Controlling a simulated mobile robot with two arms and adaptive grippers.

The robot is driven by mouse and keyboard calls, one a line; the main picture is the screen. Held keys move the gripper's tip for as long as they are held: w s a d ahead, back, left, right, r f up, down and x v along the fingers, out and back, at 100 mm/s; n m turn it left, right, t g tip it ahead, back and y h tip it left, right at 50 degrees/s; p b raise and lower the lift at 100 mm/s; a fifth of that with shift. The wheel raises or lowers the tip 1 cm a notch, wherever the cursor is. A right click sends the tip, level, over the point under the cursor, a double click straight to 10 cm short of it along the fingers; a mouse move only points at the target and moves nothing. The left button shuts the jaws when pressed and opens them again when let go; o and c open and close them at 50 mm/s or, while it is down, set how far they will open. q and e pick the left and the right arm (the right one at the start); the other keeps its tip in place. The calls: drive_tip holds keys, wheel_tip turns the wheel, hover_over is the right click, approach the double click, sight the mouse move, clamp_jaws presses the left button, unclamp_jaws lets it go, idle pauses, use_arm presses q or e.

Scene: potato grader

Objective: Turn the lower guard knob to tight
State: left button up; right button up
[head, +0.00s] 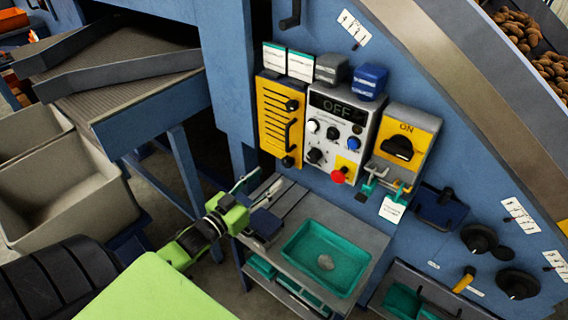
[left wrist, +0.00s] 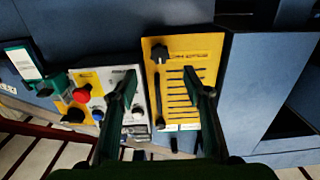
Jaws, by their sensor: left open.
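The yellow guard panel (head: 270,121) is on the blue machine wall, with a black knob near its top, a black handle (head: 288,133) in the middle and the lower guard knob (head: 288,161) at its bottom edge. In the left wrist view the panel (left wrist: 181,50) appears upside down, with the lower knob (left wrist: 160,53) near its top. My left gripper (head: 262,184) is below and in front of the panel, open and empty. In the left wrist view its fingers (left wrist: 163,85) stand apart, framing the panel, with the knob beyond the tips. My right gripper is out of view.
Right of the panel is a control box (head: 337,128) with a red button (head: 338,177) and a screen reading OFF. A yellow ON switch box (head: 408,140) is farther right. Below is a shelf with a teal tray (head: 300,265). Grey bins (head: 55,200) stand at left.

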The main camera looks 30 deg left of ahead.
sight(285, 163)
use_arm(q)
drive_tip(key=w, duration=0.9)
drive_tip(key=shift+d, duration=0.35)
drive_tip(key=c, duration=1.1)
